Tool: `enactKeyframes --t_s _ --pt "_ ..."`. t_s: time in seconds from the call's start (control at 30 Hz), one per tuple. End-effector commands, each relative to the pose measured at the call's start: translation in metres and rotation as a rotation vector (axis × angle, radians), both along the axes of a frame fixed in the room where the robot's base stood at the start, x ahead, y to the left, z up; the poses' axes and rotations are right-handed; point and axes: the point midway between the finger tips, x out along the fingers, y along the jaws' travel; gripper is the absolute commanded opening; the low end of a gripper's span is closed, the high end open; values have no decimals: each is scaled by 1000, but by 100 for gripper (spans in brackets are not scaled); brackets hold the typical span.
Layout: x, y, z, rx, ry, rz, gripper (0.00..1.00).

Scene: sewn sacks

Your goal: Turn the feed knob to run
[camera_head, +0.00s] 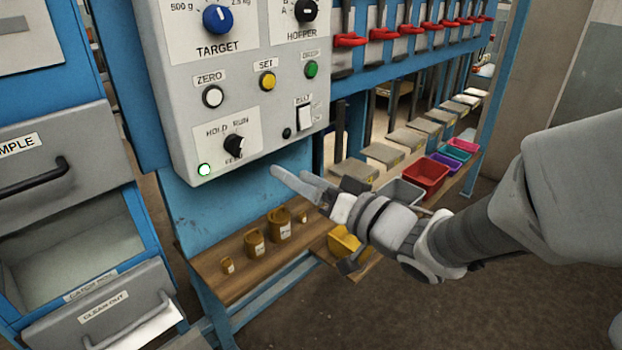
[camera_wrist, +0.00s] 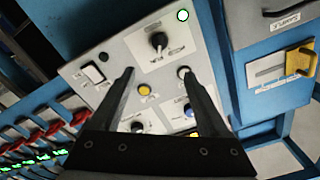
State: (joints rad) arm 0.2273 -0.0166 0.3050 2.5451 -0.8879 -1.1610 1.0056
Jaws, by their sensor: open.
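The feed knob (camera_head: 235,146) is a small black knob at the lower part of the grey control panel (camera_head: 185,110), under the words HOLD and RUN. Its pointer direction is too small to tell for certain. In the wrist view the knob (camera_wrist: 158,41) appears upside down, beyond the fingertips and roughly between them. My gripper (camera_head: 283,178) is open and empty, to the right of and below the knob in the head view, apart from the panel. In the wrist view its two dark fingers (camera_wrist: 158,74) are spread wide.
A lit round lamp (camera_head: 204,170) sits below left of the knob. White, yellow and green buttons and a white rocker switch (camera_head: 304,116) are close by. Below is a wooden shelf (camera_head: 240,282) with several brown weights. Red-handled levers (camera_head: 383,34) line the right.

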Motion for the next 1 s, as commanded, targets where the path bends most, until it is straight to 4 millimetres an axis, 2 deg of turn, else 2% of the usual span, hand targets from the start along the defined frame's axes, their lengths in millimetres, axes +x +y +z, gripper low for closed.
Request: enactKeyframes --t_s 0.03,0.3,0.77,0.87,1.0 --pt "-1 -3 -5 -2 -5 -3 78" --pt "-9 -9 -2 -3 -1 -5 78" --pt "-9 -10 -1 -9 1 -7 78" --pt "-7 -10 -1 -63 -15 -27 78" --pt "0 -16 -4 -265 -67 -95 78"
